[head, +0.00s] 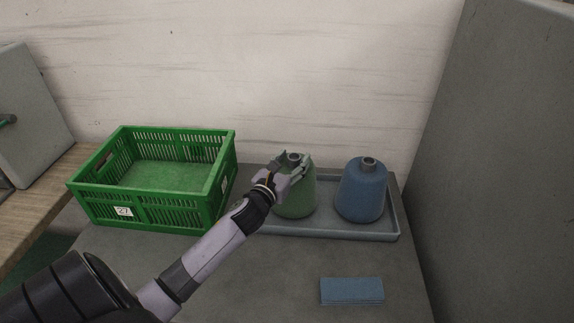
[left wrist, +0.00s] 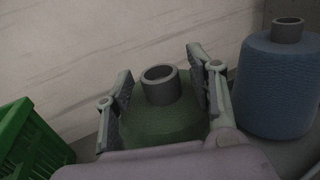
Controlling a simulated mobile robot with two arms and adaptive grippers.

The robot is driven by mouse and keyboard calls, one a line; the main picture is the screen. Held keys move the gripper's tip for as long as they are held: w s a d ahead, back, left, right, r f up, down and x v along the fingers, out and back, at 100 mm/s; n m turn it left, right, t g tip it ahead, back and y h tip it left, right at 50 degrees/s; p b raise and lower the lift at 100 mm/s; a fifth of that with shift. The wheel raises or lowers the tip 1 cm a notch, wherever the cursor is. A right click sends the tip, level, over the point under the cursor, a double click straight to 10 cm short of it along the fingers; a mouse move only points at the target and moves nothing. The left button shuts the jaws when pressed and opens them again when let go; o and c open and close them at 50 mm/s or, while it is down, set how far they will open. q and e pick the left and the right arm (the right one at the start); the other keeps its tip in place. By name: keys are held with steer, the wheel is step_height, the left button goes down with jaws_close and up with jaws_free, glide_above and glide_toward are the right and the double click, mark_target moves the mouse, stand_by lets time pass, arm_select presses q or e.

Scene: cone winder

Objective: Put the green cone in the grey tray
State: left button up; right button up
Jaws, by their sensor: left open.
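The green cone (head: 296,203) stands upright in the left part of the grey tray (head: 366,235). My left gripper (head: 294,164) is at the top of the green cone, its fingers on either side of the cone's narrow upper end. In the left wrist view the green cone (left wrist: 160,122) sits between the two spread fingers, with its grey tube end pointing up. The gripper is open; a small gap shows beside the tube, but contact lower down is hidden. My right gripper is in neither view.
A blue cone (head: 362,190) stands upright in the right part of the tray. An empty green crate (head: 150,213) labelled 27 is left of the tray. A folded blue cloth (head: 351,291) lies in front. A grey panel (head: 500,190) rises on the right.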

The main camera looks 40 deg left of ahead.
arm_select(q)
steer(key=shift+s, duration=0.35)
steer(key=s+d+b, duration=0.1)
steer(key=s+b, duration=0.1)
steer(key=s, duration=0.9)
steer(key=shift+d, duration=0.4)
steer(key=shift+r, duration=0.1)
